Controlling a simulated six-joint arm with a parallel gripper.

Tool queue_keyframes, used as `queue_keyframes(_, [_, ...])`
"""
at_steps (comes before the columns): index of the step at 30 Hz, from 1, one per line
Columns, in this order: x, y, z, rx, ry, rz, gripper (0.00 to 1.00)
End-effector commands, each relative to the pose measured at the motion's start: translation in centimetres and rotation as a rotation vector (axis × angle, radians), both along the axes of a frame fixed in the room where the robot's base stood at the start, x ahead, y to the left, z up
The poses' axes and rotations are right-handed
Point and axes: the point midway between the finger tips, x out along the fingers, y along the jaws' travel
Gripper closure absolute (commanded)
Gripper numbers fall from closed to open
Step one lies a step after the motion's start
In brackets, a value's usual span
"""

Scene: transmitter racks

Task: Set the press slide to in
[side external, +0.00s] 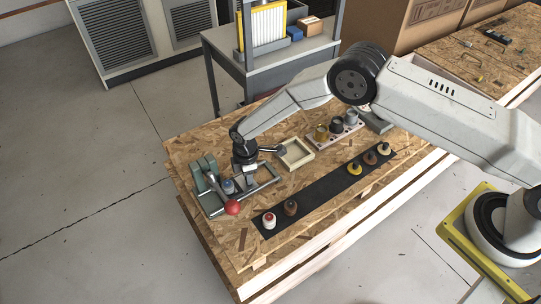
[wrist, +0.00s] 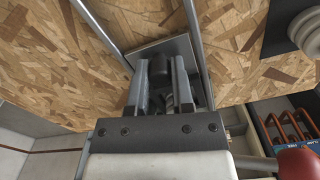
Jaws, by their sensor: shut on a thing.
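The press (side external: 207,177) is a grey-green fixture at the left end of the wooden bench, with a red-ball lever (side external: 232,208). Two pale rails (side external: 268,185) run from it to the right. In the wrist view the slide plate (wrist: 183,45) is a light metal square lying between the rails, with a dark knob (wrist: 158,70) on it. My gripper (side external: 246,172) is low over the rails, beside the press. In the wrist view its fingers (wrist: 160,85) are shut on the knob from both sides. The plate is mostly hidden by my gripper in the side view.
A grey-blue piece (side external: 228,187) stands in the press. A shallow wooden tray (side external: 296,154) lies right of my gripper. Behind it, a rack (side external: 336,133) holds several cylinders. A black mat (side external: 321,191) with several small knobbed pieces runs along the front.

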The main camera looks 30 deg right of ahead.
Motion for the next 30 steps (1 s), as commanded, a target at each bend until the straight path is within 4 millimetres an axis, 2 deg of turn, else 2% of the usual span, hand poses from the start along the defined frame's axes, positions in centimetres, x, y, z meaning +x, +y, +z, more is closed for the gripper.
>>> queue_keyframes(9, [0.0, 3.7, 0.0, -0.001, -0.001, 0.003, 1.00])
queue_keyframes(20, [0.0, 4.5, 0.1, 0.003, -0.004, 0.001, 1.00])
queue_keyframes(21, [0.0, 4.5, 0.1, 0.003, -0.004, 0.001, 0.65])
queue_keyframes(24, [0.0, 4.4, 0.1, 0.002, -0.003, 0.001, 0.36])
queue_keyframes(30, [0.0, 4.3, 0.0, 0.001, -0.001, 0.000, 0.36])
